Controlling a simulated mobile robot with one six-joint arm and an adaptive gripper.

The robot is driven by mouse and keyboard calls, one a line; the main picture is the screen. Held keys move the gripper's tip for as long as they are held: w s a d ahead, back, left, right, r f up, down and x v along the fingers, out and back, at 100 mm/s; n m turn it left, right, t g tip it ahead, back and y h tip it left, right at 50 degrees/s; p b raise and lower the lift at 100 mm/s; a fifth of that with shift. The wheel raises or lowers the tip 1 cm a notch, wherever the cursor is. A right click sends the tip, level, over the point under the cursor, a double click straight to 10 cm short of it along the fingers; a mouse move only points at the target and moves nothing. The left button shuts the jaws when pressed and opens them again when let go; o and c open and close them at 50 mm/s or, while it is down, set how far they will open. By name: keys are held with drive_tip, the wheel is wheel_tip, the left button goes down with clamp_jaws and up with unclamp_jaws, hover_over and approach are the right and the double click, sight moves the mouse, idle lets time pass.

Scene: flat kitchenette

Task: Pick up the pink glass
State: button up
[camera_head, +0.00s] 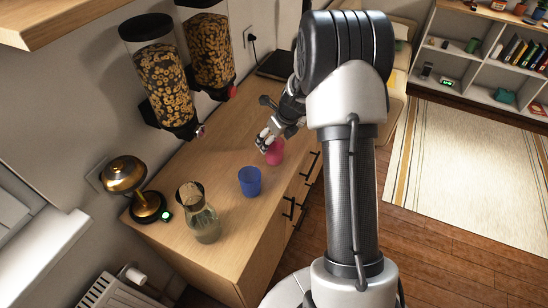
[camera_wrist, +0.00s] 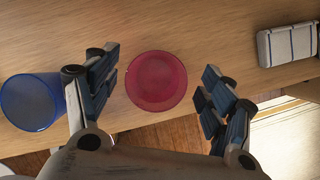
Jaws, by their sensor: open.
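The pink glass (camera_head: 274,154) stands on the wooden counter, right beneath my gripper in the head view. In the wrist view the pink glass (camera_wrist: 156,80) shows between my two fingers, near the fingertips. My gripper (camera_wrist: 162,72) is open, with a finger on each side of the glass and a visible gap on both sides. In the head view my gripper (camera_head: 268,141) is partly hidden by its own arm. I cannot tell the exact height of the fingers against the glass.
A blue glass (camera_head: 250,182) stands close by, just left of my left finger in the wrist view (camera_wrist: 32,102). A glass carafe (camera_head: 202,222) and a brass lamp (camera_head: 126,177) stand farther along the counter (camera_head: 215,165). Cereal dispensers (camera_head: 160,82) hang on the wall above.

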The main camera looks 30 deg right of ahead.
sight(271, 148)
drive_tip(key=shift+s+b+x, duration=0.15)
drive_tip(key=shift+b+x, duration=0.4)
drive_tip(key=shift+x, duration=0.5)
drive_tip(key=shift+s+b+x, duration=0.15)
drive_tip(key=shift+b+x, duration=0.35)
drive_tip(key=shift+x, duration=0.55)
drive_tip(key=shift+s+b+x, duration=0.2)
drive_tip(key=shift+b+x, duration=0.35)
drive_tip(key=shift+x, duration=0.5)
drive_tip(key=shift+f, duration=0.1)
drive_tip(key=shift+d, duration=0.1)
drive_tip(key=c, duration=1.5)
